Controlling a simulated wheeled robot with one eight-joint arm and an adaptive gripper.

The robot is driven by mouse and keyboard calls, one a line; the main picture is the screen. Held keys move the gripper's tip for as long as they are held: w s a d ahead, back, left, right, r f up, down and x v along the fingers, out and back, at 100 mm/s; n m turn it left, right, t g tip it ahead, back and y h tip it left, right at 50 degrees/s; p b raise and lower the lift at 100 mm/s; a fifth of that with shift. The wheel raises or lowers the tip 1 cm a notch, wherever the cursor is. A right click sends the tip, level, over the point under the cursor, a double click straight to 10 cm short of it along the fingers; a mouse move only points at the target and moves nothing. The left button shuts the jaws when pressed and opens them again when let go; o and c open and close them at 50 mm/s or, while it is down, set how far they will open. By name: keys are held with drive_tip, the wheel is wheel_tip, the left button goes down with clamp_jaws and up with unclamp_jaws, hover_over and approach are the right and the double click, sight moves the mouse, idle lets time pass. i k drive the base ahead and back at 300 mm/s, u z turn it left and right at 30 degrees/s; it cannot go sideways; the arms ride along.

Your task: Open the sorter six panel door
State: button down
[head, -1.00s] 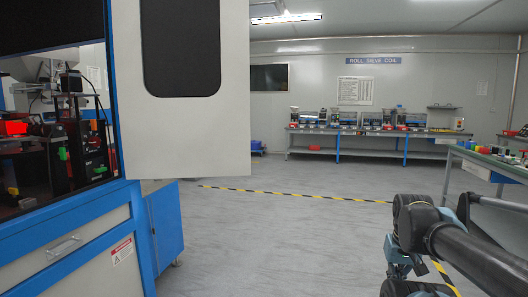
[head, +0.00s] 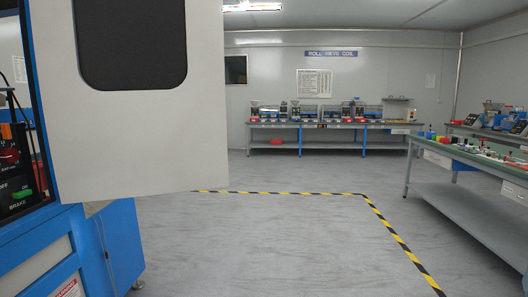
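The sorter (head: 50,245) stands at the left edge, with a blue and grey body. Its pale panel door (head: 130,140), with a dark rounded window (head: 130,45), hangs swung out from the cabinet and stands open. To its left, part of the sorter's inside shows, with a control panel (head: 15,175) marked "BRAKE". The door's lower edge is above the floor, and its top is cut off by the frame. My gripper is not in this view, so I cannot see whether it is open or shut.
A long workbench (head: 480,165) with small items runs along the right. Another bench (head: 320,125) with several machines stands at the back wall. Yellow and black tape (head: 395,238) marks the floor. The grey floor (head: 260,240) in the middle is clear.

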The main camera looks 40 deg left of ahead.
sight(133, 97)
drive_tip(key=z, duration=0.75)
drive_tip(key=i, duration=1.65)
drive_tip(key=u, duration=3.35)
drive_tip(key=i, duration=1)
drive_tip(key=z, duration=0.1)
